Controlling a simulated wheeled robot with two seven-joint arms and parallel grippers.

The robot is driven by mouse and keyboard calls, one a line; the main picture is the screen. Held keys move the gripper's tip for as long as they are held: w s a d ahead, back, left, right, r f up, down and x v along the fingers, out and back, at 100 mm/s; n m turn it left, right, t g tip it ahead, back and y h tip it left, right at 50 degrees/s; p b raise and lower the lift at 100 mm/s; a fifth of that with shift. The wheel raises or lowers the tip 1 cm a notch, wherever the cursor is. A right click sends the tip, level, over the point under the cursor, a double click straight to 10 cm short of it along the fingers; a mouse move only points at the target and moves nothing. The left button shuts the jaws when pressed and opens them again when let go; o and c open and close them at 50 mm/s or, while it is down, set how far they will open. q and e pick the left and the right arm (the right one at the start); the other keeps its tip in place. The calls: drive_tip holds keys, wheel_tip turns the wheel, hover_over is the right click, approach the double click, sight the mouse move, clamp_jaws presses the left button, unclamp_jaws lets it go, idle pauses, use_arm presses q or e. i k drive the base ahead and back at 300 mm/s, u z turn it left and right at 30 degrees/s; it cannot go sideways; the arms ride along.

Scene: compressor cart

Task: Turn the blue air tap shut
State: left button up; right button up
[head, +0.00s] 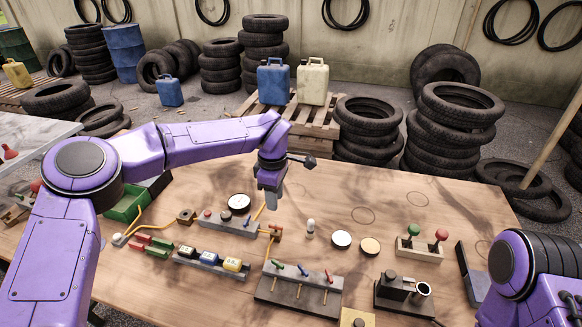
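The blue air tap (302,269) is a small blue lever in the middle of a grey tap block (267,288) on the wooden bench. A green-handled tap (277,264) is to its left and a red-handled tap (328,276) to its right. The blue lever looks slanted; its exact angle is too small to tell. My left gripper (270,204) points down above the bench, behind and a little left of the tap block, apart from the taps. Its fingers overlap in this view, so their gap is hidden. My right arm shows at the lower right; its gripper is out of view.
A gauge unit (229,222) with a yellow hose stands just below my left gripper. Several coloured blocks sit in a rack (211,264) left of the taps. A dark fixture with a cup (404,291) and a green-and-red lever stand (420,250) are to the right.

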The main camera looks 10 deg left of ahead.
sight(246, 223)
drive_tip(key=k, duration=1)
